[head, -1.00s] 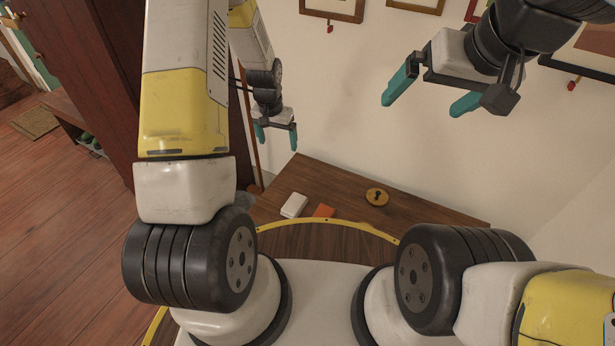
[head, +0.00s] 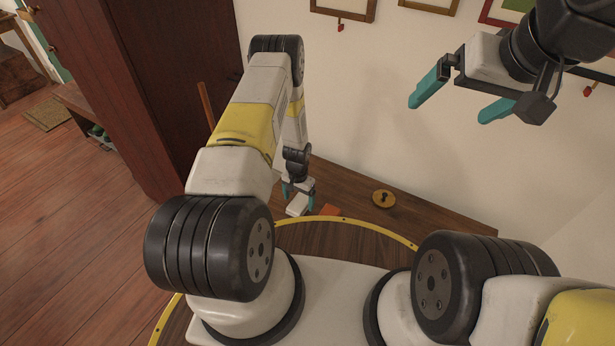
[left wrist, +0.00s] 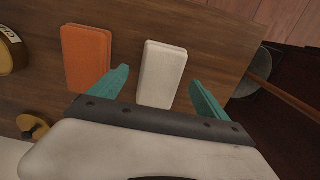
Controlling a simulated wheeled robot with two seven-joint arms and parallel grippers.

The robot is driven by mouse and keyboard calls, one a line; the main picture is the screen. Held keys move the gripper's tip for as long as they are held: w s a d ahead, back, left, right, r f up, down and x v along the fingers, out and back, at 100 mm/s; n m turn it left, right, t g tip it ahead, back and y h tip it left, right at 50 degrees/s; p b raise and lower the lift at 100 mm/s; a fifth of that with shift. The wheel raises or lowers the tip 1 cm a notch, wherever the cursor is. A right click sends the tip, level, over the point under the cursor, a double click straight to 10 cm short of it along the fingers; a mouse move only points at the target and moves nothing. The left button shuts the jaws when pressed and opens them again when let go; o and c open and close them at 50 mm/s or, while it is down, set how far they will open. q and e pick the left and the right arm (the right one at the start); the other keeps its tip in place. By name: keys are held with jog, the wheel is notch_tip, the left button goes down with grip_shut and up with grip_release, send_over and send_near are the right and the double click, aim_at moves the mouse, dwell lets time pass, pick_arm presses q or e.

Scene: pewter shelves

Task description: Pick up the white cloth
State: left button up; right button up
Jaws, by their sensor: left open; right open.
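The white cloth (left wrist: 162,74) is a folded, flat rectangle lying on the brown wooden surface in the left wrist view. In the head view the white cloth (head: 298,205) shows in part beneath my left gripper (head: 298,190). In the left wrist view my left gripper (left wrist: 160,88) is open, with one teal finger on each side of the cloth's near end; I cannot tell whether they touch it. My right gripper (head: 462,106) is open and empty, high up in front of the wall.
An orange folded cloth (left wrist: 86,58) lies left of the white one, close to a finger. A yellow round object (head: 383,198) sits farther right on the wooden surface (head: 440,222). A dark red cabinet (head: 165,80) stands at the left.

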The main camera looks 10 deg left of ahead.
pick_arm(q)
notch_tip(320, 180, down, 2)
jog(key=shift+f, duration=0.1)
jog(key=c, duration=1.4)
jog(key=shift+r, duration=0.2)
jog(key=shift+c, duration=0.2)
jog(key=shift+r, duration=0.25)
notch_tip(320, 180, up, 3)
jog(key=s+d+r, duration=0.1)
jog(key=s+d, duration=0.2)
jog(key=s, duration=1.2)
jog(key=shift+s, duration=0.35)
jog(key=shift+r, duration=0.1)
